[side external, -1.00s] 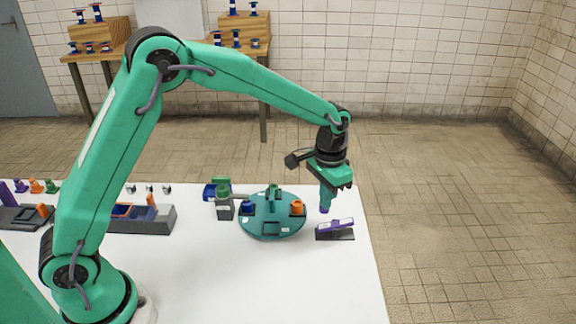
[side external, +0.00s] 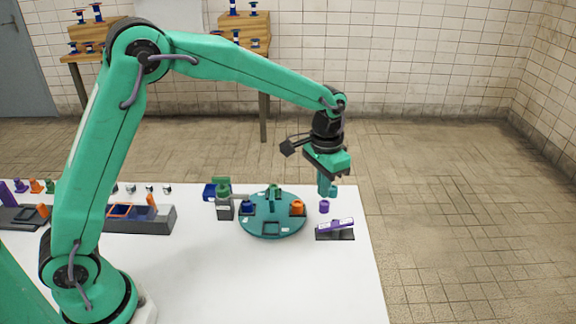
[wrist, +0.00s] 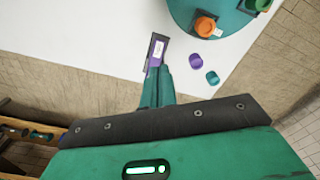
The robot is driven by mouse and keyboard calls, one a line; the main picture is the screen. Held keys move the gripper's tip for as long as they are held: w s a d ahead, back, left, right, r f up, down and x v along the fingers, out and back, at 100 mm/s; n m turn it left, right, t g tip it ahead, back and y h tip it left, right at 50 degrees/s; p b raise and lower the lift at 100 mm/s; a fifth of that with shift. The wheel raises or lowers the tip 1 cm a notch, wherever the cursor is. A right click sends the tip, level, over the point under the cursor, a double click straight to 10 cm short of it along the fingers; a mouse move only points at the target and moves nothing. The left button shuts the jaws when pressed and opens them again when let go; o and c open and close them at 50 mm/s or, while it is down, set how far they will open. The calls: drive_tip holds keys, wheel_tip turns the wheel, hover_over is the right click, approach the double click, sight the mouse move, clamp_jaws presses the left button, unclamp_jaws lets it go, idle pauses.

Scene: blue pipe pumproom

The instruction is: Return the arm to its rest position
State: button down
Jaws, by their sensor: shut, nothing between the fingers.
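My gripper (side external: 325,186) hangs fingers down over the right end of the white table. In the wrist view its green fingers (wrist: 160,80) are together with nothing between them. My arm is bent up and reaches out to the right. Just below the fingertips a small purple round piece (side external: 323,207) stands on the table, apart from them. A teal round piece (side external: 333,191) is close by, partly behind the fingers. Both the purple piece (wrist: 195,62) and the teal piece (wrist: 212,77) show clear of the fingers in the wrist view.
A purple-topped part on a dark base (side external: 335,229) sits near the table's right edge. Left of it is a round teal plate (side external: 288,229) with coloured pieces. A grey fixture (side external: 225,209) and a long dark tray (side external: 166,220) are farther left. The front of the white table (side external: 260,285) is clear.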

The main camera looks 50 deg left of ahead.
drive_tip(key=s+a+r+n+t, duration=0.1)
drive_tip(key=s+a+r+t, duration=0.1)
drive_tip(key=s+a+r, duration=0.5)
drive_tip(key=s+a+r+n+t, duration=0.1)
drive_tip(key=s+a+r+t, duration=0.1)
drive_tip(key=s+r, duration=0.65)
drive_tip(key=s+a+f+n+t, duration=0.1)
drive_tip(key=s+f, duration=0.3)
drive_tip(key=s, duration=0.6)
drive_tip(key=shift+s+a, duration=0.3)
drive_tip(key=shift+a, duration=0.25)
